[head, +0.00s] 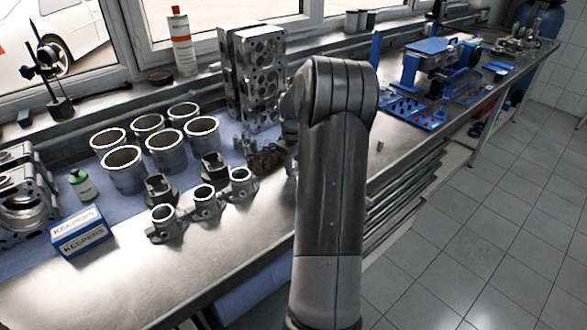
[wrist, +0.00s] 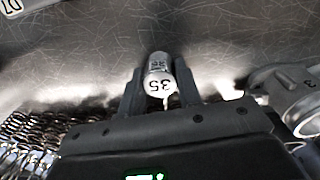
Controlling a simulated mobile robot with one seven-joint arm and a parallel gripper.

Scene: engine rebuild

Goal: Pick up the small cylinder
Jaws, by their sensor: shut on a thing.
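In the wrist view, my gripper (wrist: 160,98) is shut on a small metal cylinder (wrist: 158,83). In the head view, my arm stands in front of the bench and hides the gripper and the held cylinder. A small grey cylinder (head: 380,146) stands on the bench to the right of my arm.
Several cylinder liners (head: 122,172) and piston parts (head: 204,200) stand on the bench to the left. Engine blocks (head: 262,75) stand behind my arm. A blue-and-white box (head: 80,236) lies near the front. In the wrist view, a metal part (wrist: 285,85) is close on the right.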

